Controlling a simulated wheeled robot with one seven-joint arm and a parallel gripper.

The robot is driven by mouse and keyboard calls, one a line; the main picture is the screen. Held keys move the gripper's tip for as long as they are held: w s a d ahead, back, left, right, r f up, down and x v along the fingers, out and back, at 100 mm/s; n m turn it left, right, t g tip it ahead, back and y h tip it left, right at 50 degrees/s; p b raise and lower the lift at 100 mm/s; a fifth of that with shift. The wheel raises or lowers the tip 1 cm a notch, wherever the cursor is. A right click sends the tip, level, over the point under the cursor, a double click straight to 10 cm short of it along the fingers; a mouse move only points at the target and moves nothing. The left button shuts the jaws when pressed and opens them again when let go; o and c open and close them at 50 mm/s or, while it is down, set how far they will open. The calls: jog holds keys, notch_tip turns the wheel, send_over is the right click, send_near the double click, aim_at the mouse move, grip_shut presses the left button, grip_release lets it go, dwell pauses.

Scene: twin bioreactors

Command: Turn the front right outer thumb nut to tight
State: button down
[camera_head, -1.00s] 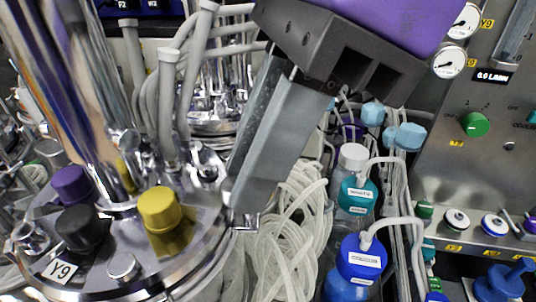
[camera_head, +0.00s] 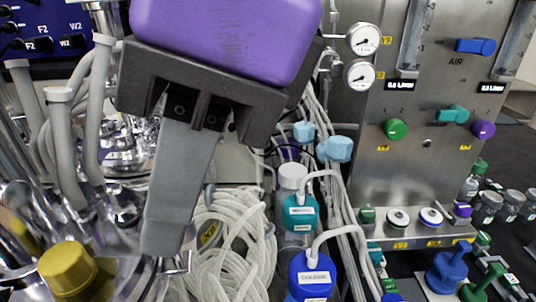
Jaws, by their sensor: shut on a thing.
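My gripper (camera_head: 166,248) reaches down from a purple and dark grey wrist, with long grey fingers. Its fingertips are at the right edge of the shiny steel reactor lid (camera_head: 112,282) at lower left. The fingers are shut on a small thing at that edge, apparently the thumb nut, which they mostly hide. I cannot make out how far the nut is turned. A bit of bright metal shows just right of the fingertips. A yellow cap (camera_head: 66,268) stands on the lid to the left of the fingers.
Coiled pale tubing (camera_head: 235,240) lies right of the fingers. A teal-capped bottle (camera_head: 299,213) and a blue-capped bottle (camera_head: 311,276) stand beyond it. A steel control panel (camera_head: 430,170) with gauges and knobs fills the right. Grey hoses (camera_head: 62,150) rise at left.

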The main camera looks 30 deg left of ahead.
jog(key=c, duration=1.3)
grip_release()
jog(key=shift+r, duration=0.15)
jog(key=v, duration=0.7)
jog(key=shift+w+d+r, duration=0.1)
jog(key=shift+d+r, duration=0.05)
jog(key=shift+r, duration=0.05)
